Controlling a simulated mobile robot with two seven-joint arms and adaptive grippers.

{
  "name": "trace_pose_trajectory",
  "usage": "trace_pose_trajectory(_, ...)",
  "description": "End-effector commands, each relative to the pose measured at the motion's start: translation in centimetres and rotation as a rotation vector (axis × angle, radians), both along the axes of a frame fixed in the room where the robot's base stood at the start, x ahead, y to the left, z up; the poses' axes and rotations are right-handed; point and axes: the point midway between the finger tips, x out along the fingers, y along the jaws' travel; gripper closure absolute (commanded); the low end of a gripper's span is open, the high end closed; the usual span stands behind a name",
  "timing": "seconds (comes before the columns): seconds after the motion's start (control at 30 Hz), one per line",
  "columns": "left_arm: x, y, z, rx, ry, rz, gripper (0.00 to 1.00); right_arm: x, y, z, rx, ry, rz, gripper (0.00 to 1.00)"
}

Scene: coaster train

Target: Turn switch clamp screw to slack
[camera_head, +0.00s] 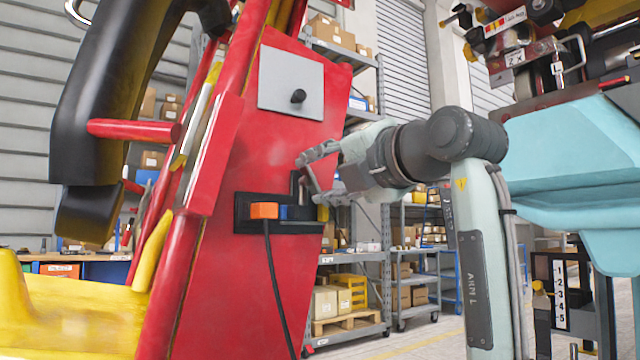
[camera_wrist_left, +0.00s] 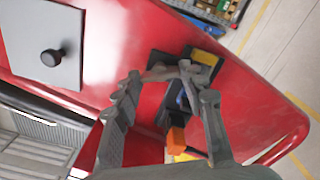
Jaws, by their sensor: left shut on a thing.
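My left gripper (camera_head: 310,178) reaches to the red panel (camera_head: 258,150) of the coaster car from the right in the head view. Its fingers are shut on a thin grey bar, which seems to be the switch clamp screw's handle (camera_wrist_left: 160,75), seen between the fingertips in the left wrist view. The screw itself is mostly hidden by the fingers. Beside it is a black switch bracket (camera_head: 243,222) with an orange plug (camera_head: 264,210) and a blue part (camera_head: 290,212). The bracket also shows behind the fingers in the left wrist view. My right gripper is not in view.
A grey plate with a black knob (camera_head: 298,96) sits above on the red panel. A black cable (camera_head: 274,280) hangs from the orange plug. A yellow seat (camera_head: 60,315) and black restraint (camera_head: 115,90) stand at left. Shelves (camera_head: 345,290) stand behind.

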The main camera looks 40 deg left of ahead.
Motion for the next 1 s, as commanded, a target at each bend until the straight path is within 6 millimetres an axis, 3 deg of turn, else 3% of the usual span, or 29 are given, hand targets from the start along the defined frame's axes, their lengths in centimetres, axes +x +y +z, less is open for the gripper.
trace_pose_trajectory(0.6, -0.1, 0.0, -0.2, -0.222, -0.525, 0.002, 0.88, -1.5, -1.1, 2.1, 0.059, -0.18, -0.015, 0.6)
trace_pose_trajectory(1.0, -0.1, 0.0, -0.2, -0.312, -0.743, 0.003, 0.88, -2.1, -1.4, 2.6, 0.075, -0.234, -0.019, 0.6)
